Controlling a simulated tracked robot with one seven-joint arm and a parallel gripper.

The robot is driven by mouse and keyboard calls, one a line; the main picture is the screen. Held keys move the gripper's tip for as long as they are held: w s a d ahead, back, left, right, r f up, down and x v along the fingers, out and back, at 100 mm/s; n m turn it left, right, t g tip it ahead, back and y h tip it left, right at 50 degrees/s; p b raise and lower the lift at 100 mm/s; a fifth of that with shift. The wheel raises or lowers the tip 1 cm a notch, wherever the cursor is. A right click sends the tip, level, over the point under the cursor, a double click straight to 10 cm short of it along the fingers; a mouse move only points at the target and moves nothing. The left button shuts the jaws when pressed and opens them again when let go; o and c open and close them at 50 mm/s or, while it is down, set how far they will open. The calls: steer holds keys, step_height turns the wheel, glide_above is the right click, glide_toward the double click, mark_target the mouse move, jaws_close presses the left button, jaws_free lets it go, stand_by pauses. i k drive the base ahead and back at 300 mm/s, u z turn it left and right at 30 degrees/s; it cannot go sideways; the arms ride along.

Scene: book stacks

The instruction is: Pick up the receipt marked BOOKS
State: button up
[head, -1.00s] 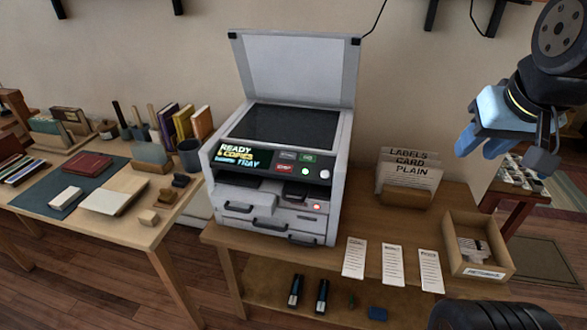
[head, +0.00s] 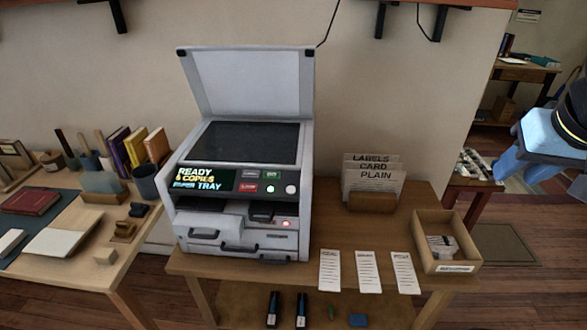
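Three white paper receipts lie in a row along the front edge of the copier table: a left one (head: 329,270), a middle one (head: 368,271) and a right one (head: 404,272). Each has a short dark heading and lines of small print. The headings are too small to read, so I cannot tell which is marked BOOKS. My gripper (head: 508,166), with blue fingers, is at the right edge, raised and well apart from the receipts. It is partly cut off by the frame, and whether its fingers are open or shut does not show.
A copier (head: 244,212) with its lid up stands left of the receipts. A paper holder (head: 372,203) stands behind them. An open cardboard box (head: 464,240) with small items sits to their right. A desk (head: 75,262) with books is at left. Toner-like tubes lie on the lower shelf.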

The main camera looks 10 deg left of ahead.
mark_target(369, 280)
steer(key=z, duration=1.35)
steer(key=k, duration=1.75)
steer(key=u, duration=1.75)
steer(key=i, duration=1)
steer(key=z, duration=0.1)
